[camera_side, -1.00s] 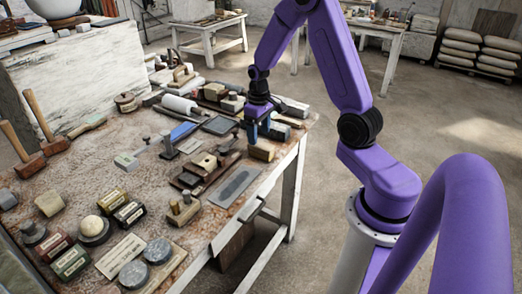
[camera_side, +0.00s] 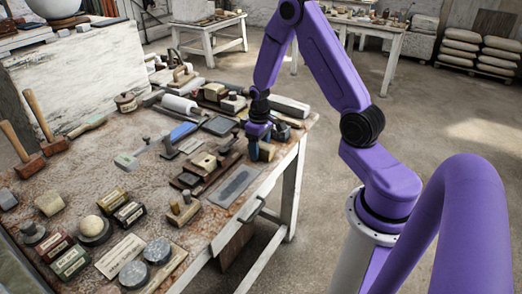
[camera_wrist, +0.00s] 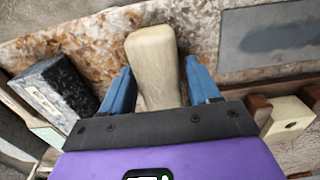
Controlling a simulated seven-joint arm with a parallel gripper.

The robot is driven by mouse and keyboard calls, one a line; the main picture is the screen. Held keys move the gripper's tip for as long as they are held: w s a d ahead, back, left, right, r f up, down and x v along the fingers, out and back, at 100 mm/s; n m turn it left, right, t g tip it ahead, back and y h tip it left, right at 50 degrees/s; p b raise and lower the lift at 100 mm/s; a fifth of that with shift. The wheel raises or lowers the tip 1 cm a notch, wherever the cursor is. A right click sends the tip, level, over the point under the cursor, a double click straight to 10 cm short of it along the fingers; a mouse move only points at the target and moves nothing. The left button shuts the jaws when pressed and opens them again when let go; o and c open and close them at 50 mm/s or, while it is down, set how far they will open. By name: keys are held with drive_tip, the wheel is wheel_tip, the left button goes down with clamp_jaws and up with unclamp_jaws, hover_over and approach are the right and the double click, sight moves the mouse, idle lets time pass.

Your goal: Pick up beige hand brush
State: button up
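The beige hand brush (camera_wrist: 154,58) shows in the wrist view as a pale wooden block, reaching out between the two blue fingers. Its near end is hidden by my gripper's body. My gripper (camera_wrist: 158,68) is open, with one finger on each side of the brush and small gaps visible beside it. In the side view, my gripper (camera_side: 254,151) is low at the table's right edge. The brush (camera_side: 267,152) is partly hidden behind the fingers there.
A dark block (camera_wrist: 55,88) lies left of the left finger in the wrist view. A grey slab (camera_wrist: 265,38) and a small wooden block (camera_wrist: 289,118) are on the right. The worktable (camera_side: 118,160) is crowded with tools, and its right edge is close.

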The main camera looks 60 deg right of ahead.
sight(260, 143)
drive_tip(key=c, duration=0.8)
drive_tip(key=shift+r, duration=0.15)
drive_tip(key=shift+r, duration=0.5)
wheel_tip(260, 143, up, 2)
drive_tip(key=shift+r, duration=0.15)
drive_tip(key=s+r, duration=0.1)
drive_tip(key=s+a+r, duration=0.1)
drive_tip(key=r, duration=0.1)
drive_tip(key=s+r, duration=0.2)
drive_tip(key=shift+a, duration=0.3)
drive_tip(key=shift+s+a+r, duration=0.55)
drive_tip(key=shift+s+r, duration=0.2)
drive_tip(key=shift+s, duration=0.75)
drive_tip(key=shift+s+a+r, duration=0.6)
drive_tip(key=shift+s+r, duration=0.1)
drive_tip(key=shift+s, duration=0.8)
drive_tip(key=shift+s+a+r, duration=0.55)
drive_tip(key=shift+s+r, duration=0.2)
drive_tip(key=shift+s, duration=0.75)
